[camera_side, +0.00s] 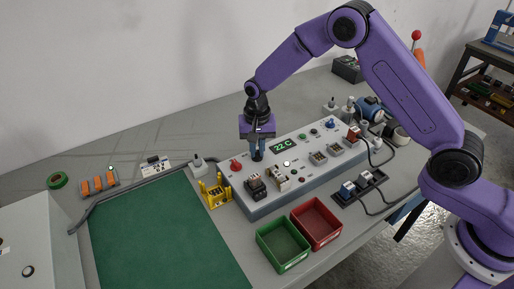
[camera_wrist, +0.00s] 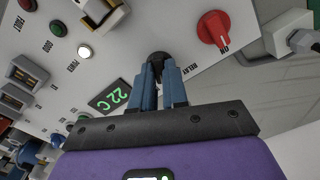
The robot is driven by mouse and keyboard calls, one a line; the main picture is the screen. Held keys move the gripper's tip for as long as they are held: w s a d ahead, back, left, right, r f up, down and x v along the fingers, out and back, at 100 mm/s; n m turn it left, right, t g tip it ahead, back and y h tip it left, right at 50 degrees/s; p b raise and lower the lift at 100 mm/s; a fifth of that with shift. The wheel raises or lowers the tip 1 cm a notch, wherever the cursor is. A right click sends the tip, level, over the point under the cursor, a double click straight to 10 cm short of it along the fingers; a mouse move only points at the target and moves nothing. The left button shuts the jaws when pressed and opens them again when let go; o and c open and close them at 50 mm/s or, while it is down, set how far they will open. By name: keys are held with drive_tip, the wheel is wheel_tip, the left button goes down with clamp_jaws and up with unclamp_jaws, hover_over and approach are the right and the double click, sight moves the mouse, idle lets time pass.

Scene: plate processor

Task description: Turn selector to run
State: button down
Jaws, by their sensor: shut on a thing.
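The control panel (camera_side: 252,206) is a long light-grey sloped box on the table. My gripper (camera_side: 257,157) points down onto its back left part, left of the green "22 C" display (camera_side: 284,145). In the wrist view my gripper's blue fingers (camera_wrist: 160,74) are shut on a round black knob (camera_wrist: 158,57), the selector by its look. The fingers hide much of the knob, and I cannot read its pointing direction or position marks. A red knob (camera_side: 236,165) marked "ON" stands to its left; in the wrist view it is at upper right (camera_wrist: 214,29).
A blue knob (camera_side: 330,124) and small buttons and lamps are on the panel. A yellow holder (camera_side: 215,191) stands left of it. Green (camera_side: 283,245) and red (camera_side: 316,223) bins stand in front. Cables run at the right. The green mat (camera_side: 150,235) is clear.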

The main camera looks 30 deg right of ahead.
sight(257, 153)
drive_tip(key=shift+m, duration=1.1)
drive_tip(key=c, duration=1.1)
unclamp_jaws()
drive_tip(key=shift+c, duration=0.2)
drive_tip(key=shift+r, duration=0.15)
wheel_tip(257, 153, up, 17)
drive_tip(key=shift+r, duration=0.1)
